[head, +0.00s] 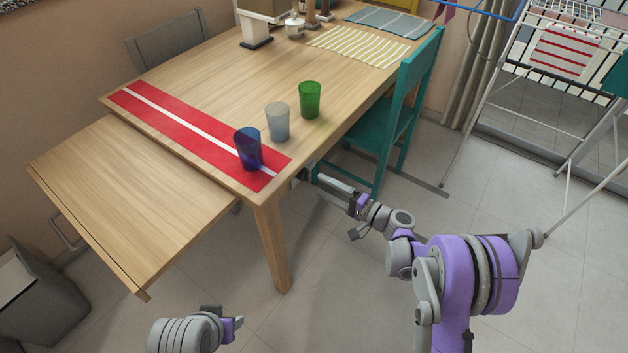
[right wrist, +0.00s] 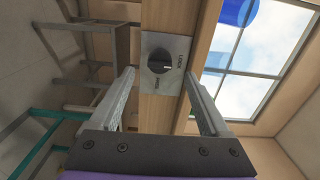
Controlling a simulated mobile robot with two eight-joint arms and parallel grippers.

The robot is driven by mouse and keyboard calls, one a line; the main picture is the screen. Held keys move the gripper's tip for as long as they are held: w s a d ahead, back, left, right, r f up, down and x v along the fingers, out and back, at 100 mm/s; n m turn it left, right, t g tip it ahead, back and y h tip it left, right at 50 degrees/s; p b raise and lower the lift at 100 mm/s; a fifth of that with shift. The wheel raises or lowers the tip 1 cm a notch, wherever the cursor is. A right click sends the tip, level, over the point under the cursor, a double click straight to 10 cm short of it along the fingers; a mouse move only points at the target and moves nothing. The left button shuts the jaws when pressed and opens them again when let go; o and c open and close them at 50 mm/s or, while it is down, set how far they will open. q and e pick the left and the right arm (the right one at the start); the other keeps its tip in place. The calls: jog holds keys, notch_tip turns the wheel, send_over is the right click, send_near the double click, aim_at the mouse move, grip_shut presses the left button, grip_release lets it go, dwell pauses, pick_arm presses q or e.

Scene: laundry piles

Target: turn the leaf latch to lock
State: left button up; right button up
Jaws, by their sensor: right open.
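The leaf latch (right wrist: 160,60) is a dark round knob on a light metal plate (right wrist: 152,103) in the right wrist view. Small lettering stands beside and below it. A pale mark shows on the knob, but its exact setting is too small to tell. My right gripper (right wrist: 165,88) is open, its two fingers apart with the knob ahead between them; contact cannot be made out. In the head view my right gripper (head: 300,175) is at the table's near right corner and hides the latch. The leaf (head: 130,195) extends at the table's left. My left wrist (head: 195,332) shows at the bottom, fingers unclear.
The wooden table (head: 215,75) carries a red runner (head: 150,112). A blue cup (head: 248,150), a pale cup (head: 277,122) and a green cup (head: 310,100) stand near its right edge. A teal chair (head: 405,105) is close beyond my right gripper. A drying rack (head: 500,100) stands right.

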pick_arm(q)
jog(key=shift+r, duration=0.3)
pick_arm(e)
jog(key=v, duration=0.5)
jog(key=s+a+r+n+g+h, duration=0.25)
jog(key=s+g+h, duration=0.3)
jog(key=s, duration=0.75)
jog(key=s+d+n+h, duration=0.2)
jog(key=s+d+h, duration=0.25)
jog(key=s, duration=0.55)
jog(key=s+d+n+h, duration=0.2)
jog(key=s+d+h, duration=0.3)
jog(key=s, duration=0.4)
pick_arm(q)
notch_tip(320, 180, up, 23)
jog(key=w+t+p, duration=0.1)
jog(key=p, duration=1.9)
jog(key=shift+w, duration=0.25)
pick_arm(e)
notch_tip(320, 180, up, 23)
jog(key=d, duration=0.2)
jog(key=shift+w, duration=0.4)
